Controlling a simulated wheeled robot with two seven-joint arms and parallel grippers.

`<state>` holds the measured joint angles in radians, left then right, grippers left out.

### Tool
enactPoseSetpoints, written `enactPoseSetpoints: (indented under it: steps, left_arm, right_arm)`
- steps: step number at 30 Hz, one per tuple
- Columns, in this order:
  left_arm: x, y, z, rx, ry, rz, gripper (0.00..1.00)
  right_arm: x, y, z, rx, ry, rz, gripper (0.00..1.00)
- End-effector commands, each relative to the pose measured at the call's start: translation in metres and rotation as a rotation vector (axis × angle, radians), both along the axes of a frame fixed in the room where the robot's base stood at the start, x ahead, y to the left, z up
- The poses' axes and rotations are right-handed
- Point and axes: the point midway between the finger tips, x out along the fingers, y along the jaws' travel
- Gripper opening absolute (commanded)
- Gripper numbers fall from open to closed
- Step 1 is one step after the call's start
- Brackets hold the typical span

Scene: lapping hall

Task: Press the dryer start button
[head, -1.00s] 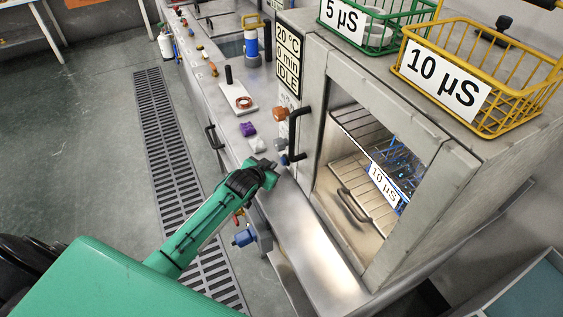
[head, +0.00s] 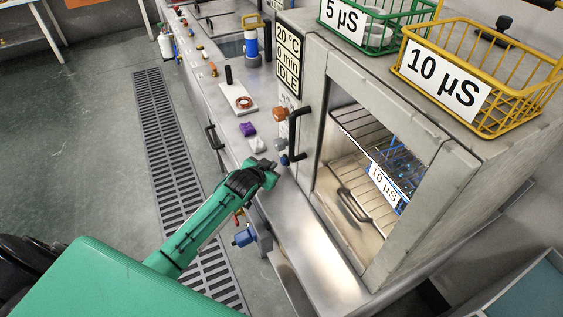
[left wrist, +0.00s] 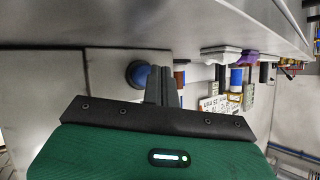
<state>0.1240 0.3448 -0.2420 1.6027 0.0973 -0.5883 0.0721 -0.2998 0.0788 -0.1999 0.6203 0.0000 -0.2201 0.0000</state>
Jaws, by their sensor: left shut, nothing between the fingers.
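The dryer (head: 395,235) is a grey metal cabinet with a glass door. Its status panel (head: 289,58) reads 20 °C, 0 min, IDLE. Below the panel, its narrow front carries an orange knob (head: 280,114), a pale grey control and a blue round control (head: 285,160). I cannot read which one is marked as start. My left gripper (head: 270,167) is shut and empty, just in front of and below the blue control. In the left wrist view the blue control (left wrist: 138,73) is beside the closed fingertips (left wrist: 160,78); contact cannot be told. My right gripper is not in view.
A dark door handle (head: 295,135) stands out close to the blue control. A purple item (head: 248,129) and a white item (head: 257,145) lie on the bench. Inside the dryer is a basket labelled 10 µS (head: 384,184). Green and yellow (head: 500,120) baskets stand on top.

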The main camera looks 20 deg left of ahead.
Motion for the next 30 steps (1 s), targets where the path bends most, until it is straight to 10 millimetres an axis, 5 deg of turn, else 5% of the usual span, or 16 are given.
enactPoseSetpoints:
  steps: [30]
  left_arm:
    - [0.0064,-0.0058,0.0002,0.000,0.000,0.000,0.00]
  right_arm:
    - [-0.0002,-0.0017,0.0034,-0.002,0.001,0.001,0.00]
